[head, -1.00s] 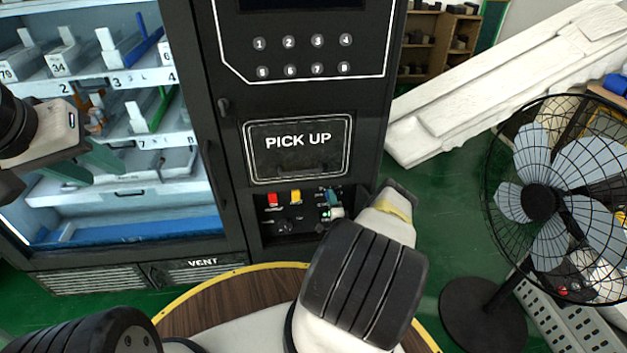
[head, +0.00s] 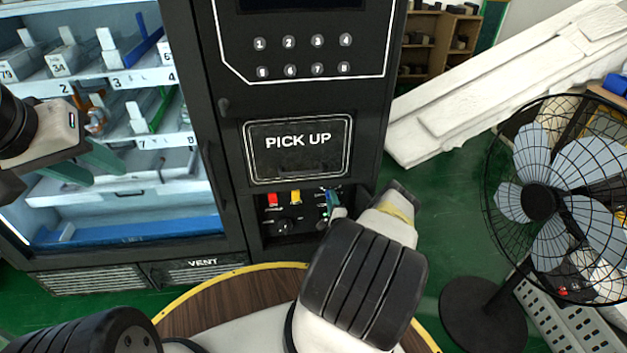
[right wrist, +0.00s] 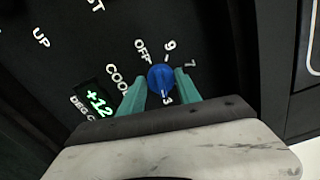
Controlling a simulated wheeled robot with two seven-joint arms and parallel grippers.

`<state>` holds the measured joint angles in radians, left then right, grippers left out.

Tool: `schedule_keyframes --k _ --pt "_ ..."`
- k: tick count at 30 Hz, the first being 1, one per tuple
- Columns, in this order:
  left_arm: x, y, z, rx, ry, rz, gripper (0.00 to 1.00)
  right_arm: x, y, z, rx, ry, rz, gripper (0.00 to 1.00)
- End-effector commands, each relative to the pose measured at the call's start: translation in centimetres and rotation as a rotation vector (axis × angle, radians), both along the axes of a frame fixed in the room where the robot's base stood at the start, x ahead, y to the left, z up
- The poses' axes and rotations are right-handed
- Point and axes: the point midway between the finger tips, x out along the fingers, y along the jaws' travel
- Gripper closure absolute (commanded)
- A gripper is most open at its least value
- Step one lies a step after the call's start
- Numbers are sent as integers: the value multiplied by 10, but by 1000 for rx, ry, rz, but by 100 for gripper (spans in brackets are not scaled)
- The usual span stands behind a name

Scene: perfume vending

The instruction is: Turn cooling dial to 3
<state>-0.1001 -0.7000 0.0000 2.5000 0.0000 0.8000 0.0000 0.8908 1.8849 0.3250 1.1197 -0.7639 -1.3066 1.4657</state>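The blue cooling dial (right wrist: 160,78) is on the black panel in the right wrist view. A pale mark on its lower edge points at or close to the printed 3. My right gripper (right wrist: 160,82) has its green fingers on both sides of the dial, very close to it; I cannot tell whether both touch. The display (right wrist: 98,103) beside it reads +12. In the head view my right gripper (head: 331,200) is at the right of the lower control panel and hides the dial. My left gripper (head: 96,168) is open and empty before the glass.
The vending machine's PICK UP flap (head: 298,150) is just above the control recess. A red switch (head: 273,199) and a yellow switch (head: 296,196) are left of my right gripper. A black fan (head: 540,202) stands at the right. Green floor is free between machine and fan.

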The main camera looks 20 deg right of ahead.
Motion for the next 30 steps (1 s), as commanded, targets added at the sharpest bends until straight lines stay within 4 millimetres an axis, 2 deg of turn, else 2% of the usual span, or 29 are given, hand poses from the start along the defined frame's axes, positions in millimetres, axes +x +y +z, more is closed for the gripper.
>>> schedule_keyframes --k 1,3,14,24,30 --pt "0 0 0 0 0 0 64 -1 1 -2 2 4 1 50" --pt "0 0 0 0 0 0 64 -1 1 -2 2 3 1 41" --pt "0 0 0 0 0 0 64 -5 1 0 0 1 0 41" --pt "0 0 0 0 0 0 64 -58 14 -1 2 3 0 41" --pt "0 0 0 0 0 0 64 -75 18 -1 1 2 -1 41"
